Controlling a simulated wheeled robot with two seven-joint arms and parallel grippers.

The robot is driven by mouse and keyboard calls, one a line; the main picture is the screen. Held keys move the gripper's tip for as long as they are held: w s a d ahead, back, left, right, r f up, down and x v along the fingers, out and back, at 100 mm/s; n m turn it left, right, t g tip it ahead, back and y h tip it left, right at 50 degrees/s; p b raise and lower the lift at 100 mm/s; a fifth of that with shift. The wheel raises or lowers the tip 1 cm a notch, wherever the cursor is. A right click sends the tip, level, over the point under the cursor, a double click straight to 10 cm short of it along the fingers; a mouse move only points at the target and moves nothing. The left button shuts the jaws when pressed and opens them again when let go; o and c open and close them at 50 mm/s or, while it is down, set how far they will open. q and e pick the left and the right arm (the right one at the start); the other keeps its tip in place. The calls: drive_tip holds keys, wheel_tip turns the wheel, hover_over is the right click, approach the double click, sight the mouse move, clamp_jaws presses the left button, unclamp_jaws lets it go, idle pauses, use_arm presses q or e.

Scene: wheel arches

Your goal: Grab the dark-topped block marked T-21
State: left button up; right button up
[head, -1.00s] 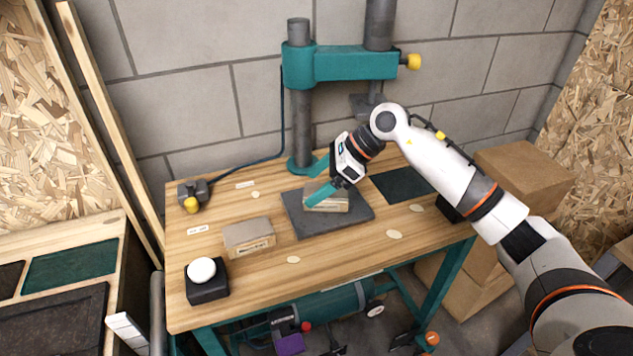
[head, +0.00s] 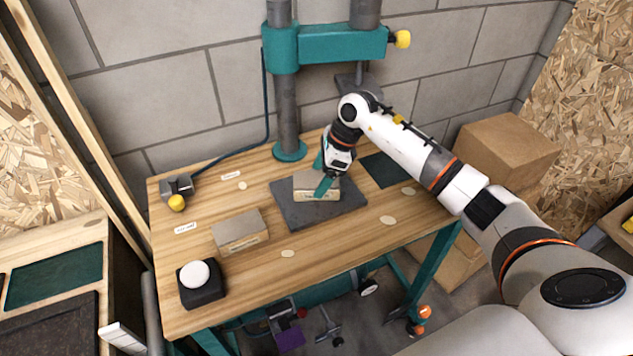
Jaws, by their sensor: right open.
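A block with a grey-brown top and lighter wooden sides (head: 303,182) lies on a dark grey plate (head: 345,205) on the workbench. A similar block (head: 240,232) with dark print on its front lies on the bare wood to the left. The print on both is too small to read, so I cannot tell which is T-21. My right gripper (head: 321,174) is open, pointing down at the right part of the block on the plate. One teal finger is at its front side, the other towards its back. I cannot tell whether they touch it. My left gripper is not in view.
A black box with a white button (head: 195,274) stands at the bench's front left. A grey device with a yellow knob (head: 177,188) sits at back left. A dark green mat (head: 383,170) lies right of the plate.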

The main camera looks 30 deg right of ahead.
sight(319, 178)
drive_tip(key=x, duration=0.2)
drive_tip(key=shift+w+a+f, duration=0.1)
drive_tip(key=shift+a+f, duration=0.05)
drive_tip(key=shift+f, duration=0.25)
drive_tip(key=shift+f, duration=0.2)
drive_tip(key=c, duration=1.2)
